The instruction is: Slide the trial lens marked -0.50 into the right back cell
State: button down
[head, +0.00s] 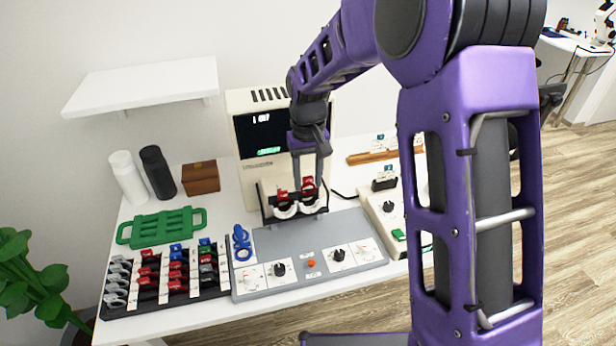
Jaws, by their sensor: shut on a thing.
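My gripper (310,180) is shut on a red-tabbed trial lens (309,186) over the right side of the trial frame. Its marking is too small to read. The dark trial frame (267,217), with two whitish round cells, stands in front of the cream instrument. Another red-tabbed lens (282,196) stands at the left cell. The held lens is at or just above the right cell. I cannot tell whether it has entered a slot, or whether that slot is the back one.
A black lens rack (150,307) with red, blue, green and grey lenses is at front left, beside a green tray (160,227) and a blue item (242,243). A grey knob panel (320,262) lies before the frame. The cream instrument (245,105) stands close behind my gripper.

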jog(key=shift+f, duration=0.2)
jog(key=shift+f+b, duration=0.8)
jog(key=shift+f, duration=0.4)
jog(key=shift+f, duration=0.1)
jog(key=shift+c, duration=1.6)
grip_release()
notch_tip(320, 180, up, 18)
jog(key=p, duration=0.2)
jog(key=shift+f, duration=0.25)
